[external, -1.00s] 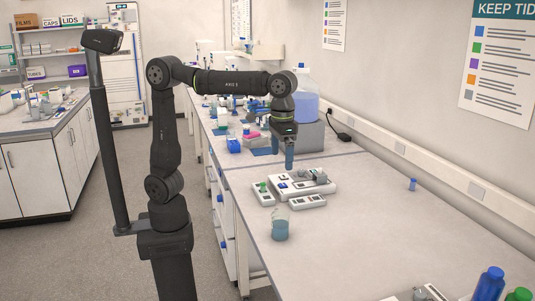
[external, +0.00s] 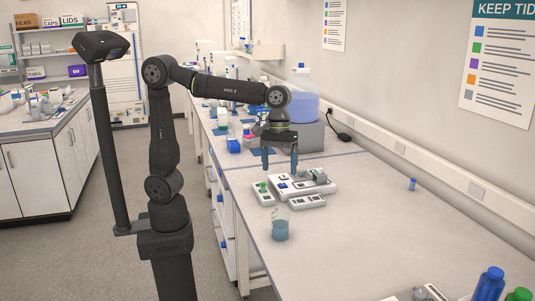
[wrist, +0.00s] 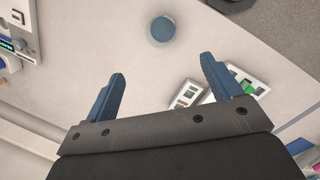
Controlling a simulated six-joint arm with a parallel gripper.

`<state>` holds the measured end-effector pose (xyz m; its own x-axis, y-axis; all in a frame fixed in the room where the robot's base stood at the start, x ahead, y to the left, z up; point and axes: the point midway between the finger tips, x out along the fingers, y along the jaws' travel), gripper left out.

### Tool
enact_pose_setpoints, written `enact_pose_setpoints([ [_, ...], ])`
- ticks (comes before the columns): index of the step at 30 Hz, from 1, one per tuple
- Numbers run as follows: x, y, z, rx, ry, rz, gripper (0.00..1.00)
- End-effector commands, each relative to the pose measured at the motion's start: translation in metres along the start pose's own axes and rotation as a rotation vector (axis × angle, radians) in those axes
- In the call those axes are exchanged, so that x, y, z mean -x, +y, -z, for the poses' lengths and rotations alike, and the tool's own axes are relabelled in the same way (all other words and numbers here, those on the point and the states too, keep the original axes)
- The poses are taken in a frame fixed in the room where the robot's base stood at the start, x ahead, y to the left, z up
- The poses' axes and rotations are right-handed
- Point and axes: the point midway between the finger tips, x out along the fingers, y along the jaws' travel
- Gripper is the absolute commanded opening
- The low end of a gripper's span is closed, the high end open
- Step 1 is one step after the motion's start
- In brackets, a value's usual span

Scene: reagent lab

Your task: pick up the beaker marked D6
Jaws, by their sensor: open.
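A clear glass beaker with blue liquid (external: 280,229) stands upright on the bench in the external view, in front of the white modules. No D6 mark is legible on it. In the wrist view the beaker (wrist: 163,29) shows from above near the top centre, beyond my fingertips. My gripper (external: 280,163) points down above the bench, behind and higher than the beaker, near the white modules. Its two blue fingers are spread wide with nothing between them, as the wrist view also shows (wrist: 162,68).
White modules (external: 308,201) sit just behind the beaker, one with a green knob (external: 263,187). A small blue vial (external: 412,184) stands near the wall. Blue and green bottles (external: 489,284) are at the near right. The bench right of the beaker is clear.

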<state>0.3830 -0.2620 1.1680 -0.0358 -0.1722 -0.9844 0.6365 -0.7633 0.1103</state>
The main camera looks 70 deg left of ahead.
Motion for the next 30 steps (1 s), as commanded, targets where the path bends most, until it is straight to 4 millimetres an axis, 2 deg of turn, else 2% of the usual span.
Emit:
enact_pose_setpoints([
  [1, -0.008, -0.007, 0.006, 0.136, -0.024, -0.021, 0.83],
  [6, -0.029, -0.024, 0.020, 0.586, -0.107, -0.089, 0.83],
  [12, -0.043, -0.036, 0.030, 0.920, -0.178, -0.127, 0.83],
  [16, -0.050, -0.037, 0.031, 0.995, -0.194, -0.132, 0.83],
  [19, -0.062, -0.035, 0.030, 1.003, -0.196, -0.131, 0.83],
  [30, -0.140, -0.019, 0.021, 1.000, -0.195, -0.128, 0.83],
])
